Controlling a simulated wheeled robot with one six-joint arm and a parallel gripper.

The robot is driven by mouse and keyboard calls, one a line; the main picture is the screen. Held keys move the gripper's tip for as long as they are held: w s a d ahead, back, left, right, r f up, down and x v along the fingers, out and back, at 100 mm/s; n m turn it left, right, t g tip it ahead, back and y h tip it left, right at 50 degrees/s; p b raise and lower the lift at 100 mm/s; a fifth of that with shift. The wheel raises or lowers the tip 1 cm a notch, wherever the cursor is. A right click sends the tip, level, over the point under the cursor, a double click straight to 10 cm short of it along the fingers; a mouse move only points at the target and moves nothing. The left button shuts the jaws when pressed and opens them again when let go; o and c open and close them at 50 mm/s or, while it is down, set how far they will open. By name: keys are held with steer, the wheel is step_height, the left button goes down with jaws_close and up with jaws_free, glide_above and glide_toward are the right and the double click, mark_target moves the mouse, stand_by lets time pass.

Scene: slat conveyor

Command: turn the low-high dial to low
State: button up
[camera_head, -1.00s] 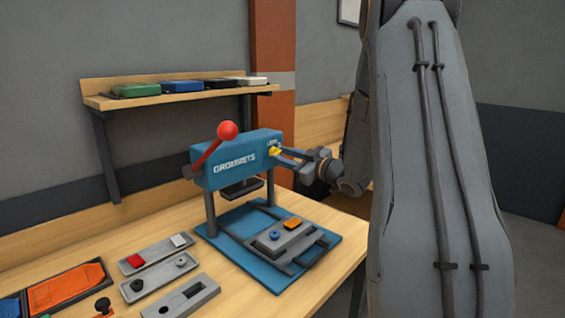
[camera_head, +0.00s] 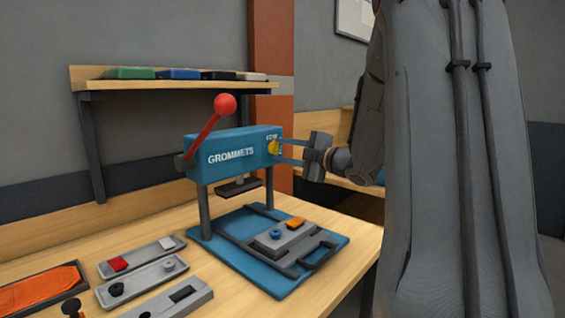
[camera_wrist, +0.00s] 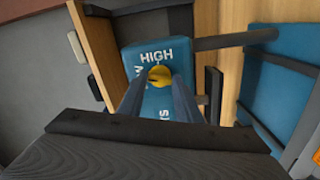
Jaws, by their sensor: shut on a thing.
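The dial (camera_head: 273,147) is a small yellow knob on the right end of the blue press head marked GROMMETS (camera_head: 225,158). In the wrist view the round yellow dial (camera_wrist: 160,75) sits on the blue face, with HIGH printed above it and another word, partly hidden, at its left. A dark pointer mark on the dial points up toward HIGH. My gripper (camera_head: 281,149) reaches in from the right, its two fingers shut on the dial. In the wrist view the fingers (camera_wrist: 159,85) lie on both sides of the dial.
A red ball-ended lever (camera_head: 225,105) stands up at the press's left. A blue base (camera_head: 240,262) carries a grey fixture below. Grey trays (camera_head: 150,280) lie at the front left. A shelf (camera_head: 180,85) with several coloured boxes hangs behind.

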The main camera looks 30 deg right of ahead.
steer(key=shift+f+n+b, duration=0.1)
steer(key=shift+n+b, duration=1.6)
steer(key=shift+b, duration=0.15)
steer(key=o, duration=1)
steer(key=shift+o, duration=0.2)
steer(key=b+v, duration=0.1)
steer(key=v, duration=0.7)
